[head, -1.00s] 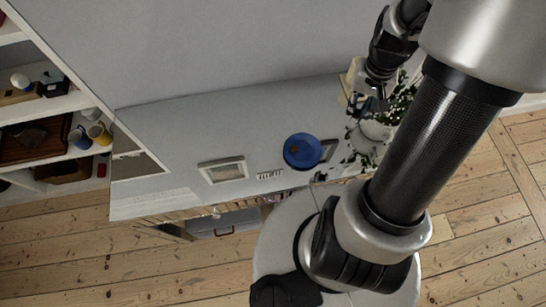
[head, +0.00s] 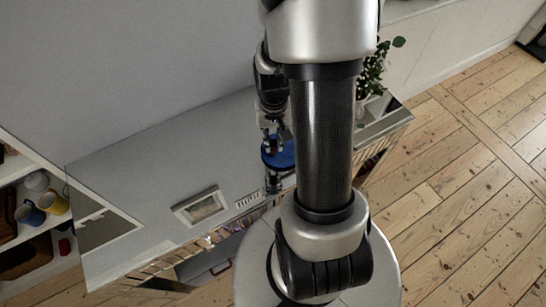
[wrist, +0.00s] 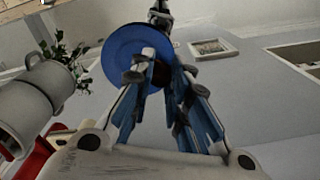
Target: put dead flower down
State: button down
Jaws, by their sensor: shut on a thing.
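My gripper (head: 271,147) is over the blue round dish (head: 284,158) on the grey-white surface. In the wrist view, its blue-padded fingers (wrist: 163,72) are close together in front of the blue dish (wrist: 118,45). A small dark thing, taken as the dead flower (wrist: 160,80), shows only partly between them; its shape is unclear. I cannot tell whether it touches the dish. The leafy plant (head: 370,72) stands right of my arm, and it also shows in the wrist view (wrist: 65,55) behind white cups or pots (wrist: 35,100).
A framed picture (head: 200,207) lies on the surface left of the dish. A dark upright object (head: 272,182) is close to the dish's near side. Shelves with mugs (head: 53,202) stand at left. The surface between is mostly clear.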

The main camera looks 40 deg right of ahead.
aim_at(273, 161)
jog(key=shift+f+b, duration=1.2)
jog(key=shift+f, duration=2.75)
jog(key=shift+f+b, duration=0.4)
jog(key=shift+f, duration=0.1)
jog(key=c, duration=1.5)
grip_release()
